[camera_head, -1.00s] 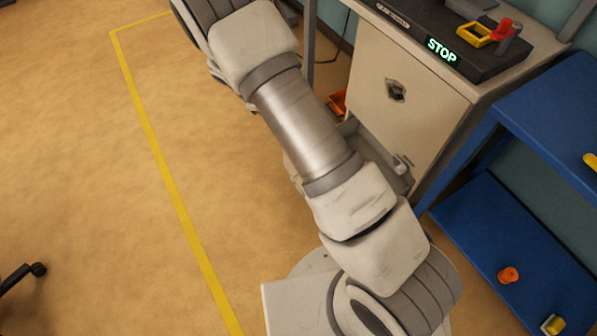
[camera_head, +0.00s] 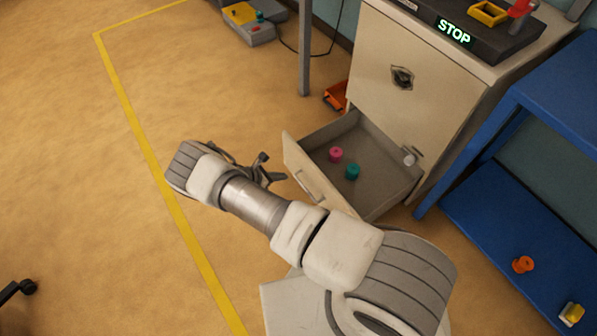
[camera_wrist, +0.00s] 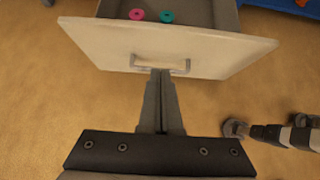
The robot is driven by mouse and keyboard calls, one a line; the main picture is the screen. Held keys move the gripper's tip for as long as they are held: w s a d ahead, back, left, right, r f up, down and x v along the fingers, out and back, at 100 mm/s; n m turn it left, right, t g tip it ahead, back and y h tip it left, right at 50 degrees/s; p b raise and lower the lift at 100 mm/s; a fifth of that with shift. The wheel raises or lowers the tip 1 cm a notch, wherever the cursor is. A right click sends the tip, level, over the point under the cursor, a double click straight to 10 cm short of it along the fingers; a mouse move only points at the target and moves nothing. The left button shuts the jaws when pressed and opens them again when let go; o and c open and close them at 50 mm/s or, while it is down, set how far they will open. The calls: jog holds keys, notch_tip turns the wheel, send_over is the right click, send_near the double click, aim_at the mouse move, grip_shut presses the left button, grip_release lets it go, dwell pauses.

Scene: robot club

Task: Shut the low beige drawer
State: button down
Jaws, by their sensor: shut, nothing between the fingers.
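The low beige drawer (camera_head: 304,178) is pulled out from the bottom of the beige cabinet (camera_head: 405,85). A pink spool (camera_head: 336,154) and a teal spool (camera_head: 352,172) stand inside it. Its front panel (camera_wrist: 105,44) and bar handle (camera_wrist: 180,66) face me in the wrist view. My gripper (camera_head: 280,178) is low in front of the drawer. My gripper's fingers are shut and empty in the wrist view (camera_wrist: 160,72), with their tips at the handle's middle. I cannot tell whether they touch it.
A blue shelf unit (camera_head: 535,110) stands right of the cabinet. An orange bin (camera_head: 336,96) lies beside the cabinet's left side, near a grey table leg (camera_head: 304,50). The floor left of the drawer is clear, crossed by a yellow line (camera_head: 150,160).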

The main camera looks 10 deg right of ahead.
aim_at(313, 170)
jog(key=b+x, duration=0.1)
jog(key=x, duration=0.3)
jog(key=d+r+b+x, duration=0.1)
jog(key=x, duration=0.3)
jog(key=b+x, duration=0.1)
jog(key=x, duration=0.3)
jog(key=shift+w+d+r, duration=0.25)
jog(key=shift+d, duration=0.05)
jog(key=shift+w+d, duration=0.15)
jog(key=shift+d, duration=0.15)
jog(key=shift+d, duration=0.1)
